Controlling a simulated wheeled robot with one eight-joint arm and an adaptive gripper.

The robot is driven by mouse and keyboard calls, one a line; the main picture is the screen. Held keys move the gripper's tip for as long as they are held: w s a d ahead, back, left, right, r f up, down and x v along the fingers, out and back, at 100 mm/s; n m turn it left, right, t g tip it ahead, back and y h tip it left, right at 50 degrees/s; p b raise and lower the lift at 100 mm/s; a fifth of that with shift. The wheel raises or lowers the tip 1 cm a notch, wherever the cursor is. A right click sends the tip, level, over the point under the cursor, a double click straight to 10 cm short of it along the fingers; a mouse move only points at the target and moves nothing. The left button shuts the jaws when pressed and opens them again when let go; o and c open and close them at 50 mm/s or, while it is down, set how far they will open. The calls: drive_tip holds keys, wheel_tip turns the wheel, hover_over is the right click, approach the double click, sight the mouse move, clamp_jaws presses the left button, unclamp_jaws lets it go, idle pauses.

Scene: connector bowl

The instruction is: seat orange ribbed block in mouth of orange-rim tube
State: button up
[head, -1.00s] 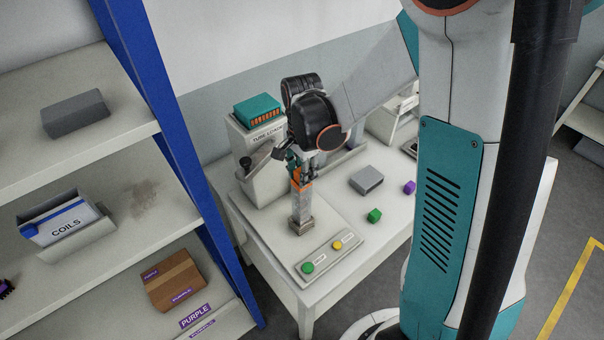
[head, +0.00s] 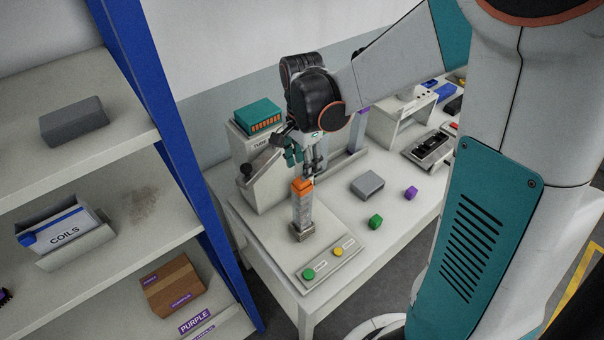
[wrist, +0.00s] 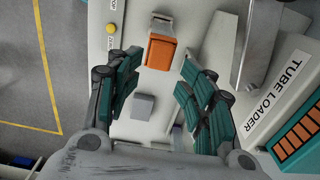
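The grey tube (head: 303,216) stands upright in a small base on the table, its orange rim (head: 302,193) at the top. The orange ribbed block (head: 302,183) is at the tube's mouth, its top showing above the rim. How deep it sits I cannot tell. In the wrist view the orange block (wrist: 161,52) shows from above, lined up with the tube's mouth. My gripper (head: 308,160) is above and slightly behind the tube, apart from the block. In the wrist view its teal fingers are spread wide with nothing between them.
The tube loader (head: 262,180) stands behind the tube, a teal box of orange pieces (head: 258,114) on top. A panel with green and yellow buttons (head: 325,262) is in front. A grey block (head: 367,184), green cube (head: 376,222) and purple cube (head: 411,192) lie to the right.

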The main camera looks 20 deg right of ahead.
wheel_tip(320, 180, up, 5)
drive_tip(key=s+r+n+t, duration=0.3)
drive_tip(key=s+r+n, duration=0.1)
drive_tip(key=s+n, duration=0.3)
drive_tip(key=s+r+n+t, duration=0.3)
drive_tip(key=s+n+t, duration=0.1)
drive_tip(key=s+n, duration=0.3)
drive_tip(key=shift+s+r, duration=0.4)
drive_tip(key=shift+s, duration=0.05)
drive_tip(key=shift+f, duration=0.1)
wheel_tip(320, 180, down, 20)
drive_tip(key=b, duration=2)
